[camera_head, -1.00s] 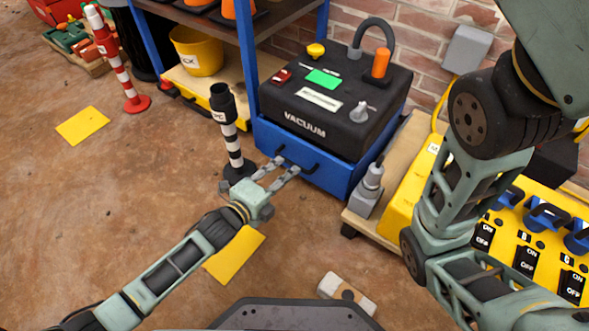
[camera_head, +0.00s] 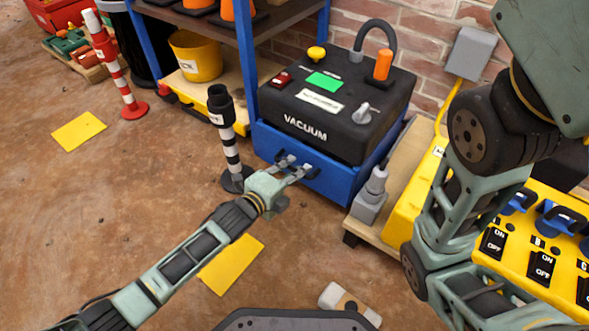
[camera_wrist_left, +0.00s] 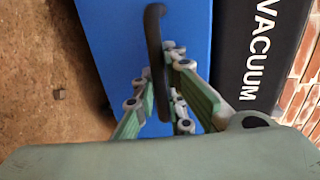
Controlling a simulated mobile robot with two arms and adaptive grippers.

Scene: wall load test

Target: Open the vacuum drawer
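The vacuum (camera_head: 330,105) is a black box with "VACUUM" on its front, sitting on a blue drawer unit (camera_head: 335,185). The blue front looks flush under the black box. A dark bar handle (camera_wrist_left: 155,30) is on the blue front; in the head view the fingers partly cover it. My left gripper (camera_head: 293,168) is open at the handle. In the left wrist view its two fingers (camera_wrist_left: 158,85) stand on either side of the handle, with a gap between them. Contact cannot be told. My right arm shows at the right, but its gripper is out of view.
A black-and-white striped post (camera_head: 230,145) stands close to my left gripper's left. A grey plug-like device (camera_head: 371,198) and a yellow switch panel (camera_head: 520,240) are to the right. A blue-framed shelf (camera_head: 247,60) stands behind left. The floor in front is mostly clear.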

